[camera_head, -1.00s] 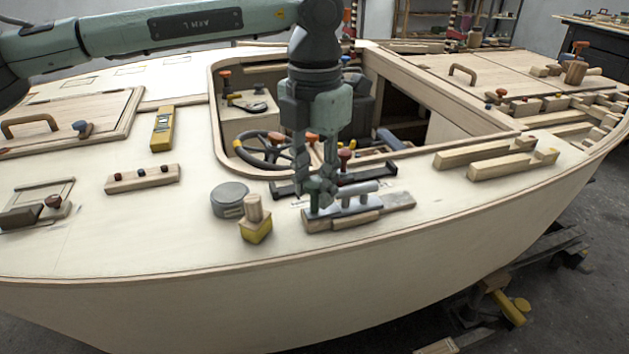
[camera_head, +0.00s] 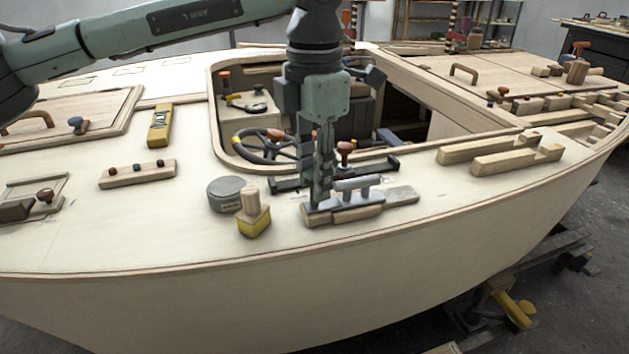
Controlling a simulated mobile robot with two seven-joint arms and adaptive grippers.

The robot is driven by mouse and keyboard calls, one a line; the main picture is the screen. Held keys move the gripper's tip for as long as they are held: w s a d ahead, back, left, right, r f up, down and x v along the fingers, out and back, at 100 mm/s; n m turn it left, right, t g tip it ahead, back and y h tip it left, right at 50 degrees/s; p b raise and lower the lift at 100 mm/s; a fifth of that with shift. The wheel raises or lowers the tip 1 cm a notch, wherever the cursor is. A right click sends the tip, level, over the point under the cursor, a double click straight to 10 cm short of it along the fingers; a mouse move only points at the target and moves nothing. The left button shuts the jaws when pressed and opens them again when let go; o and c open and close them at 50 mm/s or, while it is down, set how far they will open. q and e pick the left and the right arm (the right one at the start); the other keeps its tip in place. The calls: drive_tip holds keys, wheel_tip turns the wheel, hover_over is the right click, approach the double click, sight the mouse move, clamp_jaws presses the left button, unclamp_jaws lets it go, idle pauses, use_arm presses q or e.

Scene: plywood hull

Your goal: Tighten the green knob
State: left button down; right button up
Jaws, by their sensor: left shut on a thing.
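My left gripper (camera_head: 319,193) points straight down with its fingers closed at the left end of a wooden block fitting (camera_head: 347,214) near the hull's front edge. The green knob sits at that end. It is mostly hidden by the fingers, which are shut on it. A grey metal cleat-like piece (camera_head: 358,184) stands on the same block, just right of the fingers. My right gripper is not in view.
A red knob (camera_head: 345,148) on a dark bar (camera_head: 372,166) stands close behind. A grey round tin (camera_head: 226,194) and a yellow-based block with a wooden handle (camera_head: 254,222) stand left. The cockpit opening lies behind.

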use_arm(q)
drive_tip(key=shift+m+b, duration=0.4)
drive_tip(key=shift+m, duration=0.8)
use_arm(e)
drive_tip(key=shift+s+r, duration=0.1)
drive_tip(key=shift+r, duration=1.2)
use_arm(q)
drive_tip(key=c, duration=1.2)
unclamp_jaws()
drive_tip(key=shift+r, duration=0.15)
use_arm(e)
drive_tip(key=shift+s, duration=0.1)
use_arm(q)
wheel_tip(320, 180, up, 12)
drive_tip(key=shift+f, duration=0.1)
